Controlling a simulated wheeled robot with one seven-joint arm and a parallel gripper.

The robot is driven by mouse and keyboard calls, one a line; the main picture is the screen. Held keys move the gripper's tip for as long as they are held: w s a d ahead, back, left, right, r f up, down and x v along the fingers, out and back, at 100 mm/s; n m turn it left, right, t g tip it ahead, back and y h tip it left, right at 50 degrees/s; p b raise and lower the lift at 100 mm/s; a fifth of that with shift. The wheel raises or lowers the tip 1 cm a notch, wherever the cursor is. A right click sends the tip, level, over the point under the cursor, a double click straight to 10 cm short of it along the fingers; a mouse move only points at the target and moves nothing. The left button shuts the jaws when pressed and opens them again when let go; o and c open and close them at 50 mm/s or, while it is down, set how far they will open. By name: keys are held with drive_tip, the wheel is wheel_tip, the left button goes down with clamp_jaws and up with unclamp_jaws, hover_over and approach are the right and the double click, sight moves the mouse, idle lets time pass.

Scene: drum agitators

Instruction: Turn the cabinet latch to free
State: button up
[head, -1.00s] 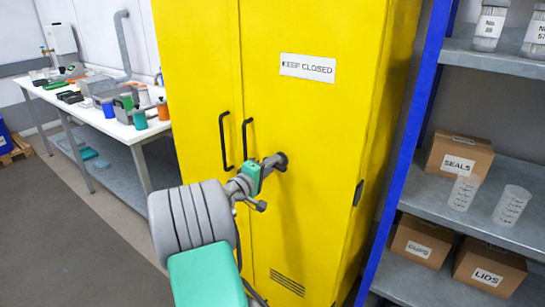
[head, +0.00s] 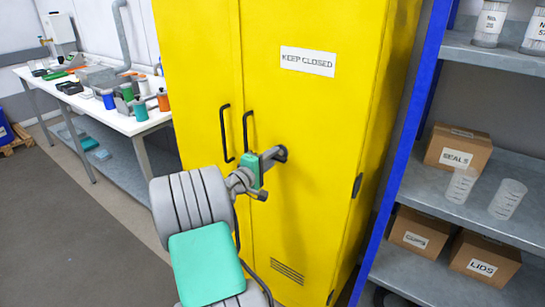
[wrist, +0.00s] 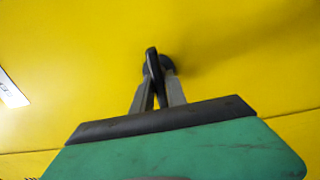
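The yellow cabinet (head: 310,120) has a dark latch (head: 281,153) on its right door, to the right of the two black pull handles. In the wrist view the latch (wrist: 153,66) is a black lever in front of a round dark base. My gripper (head: 270,157) is at the latch. In the wrist view the two grey fingers of my gripper (wrist: 158,88) close in on either side of the lever and appear to pinch it. The fingers hide part of the lever, and its exact turn angle is hard to tell. Both doors look shut.
A blue-framed shelf rack (head: 400,140) with boxes and clear beakers stands close on the right. A white workbench (head: 125,122) with tools and small containers is at the left. The grey floor (head: 60,220) in front of the bench is clear.

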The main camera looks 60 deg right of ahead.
drive_tip(key=o, duration=0.3)
drive_tip(key=a, duration=0.5)
drive_tip(key=w+a+b, duration=0.1)
drive_tip(key=a, duration=0.1)
drive_tip(key=shift+w+a, duration=0.1)
drive_tip(key=shift+a, duration=0.3)
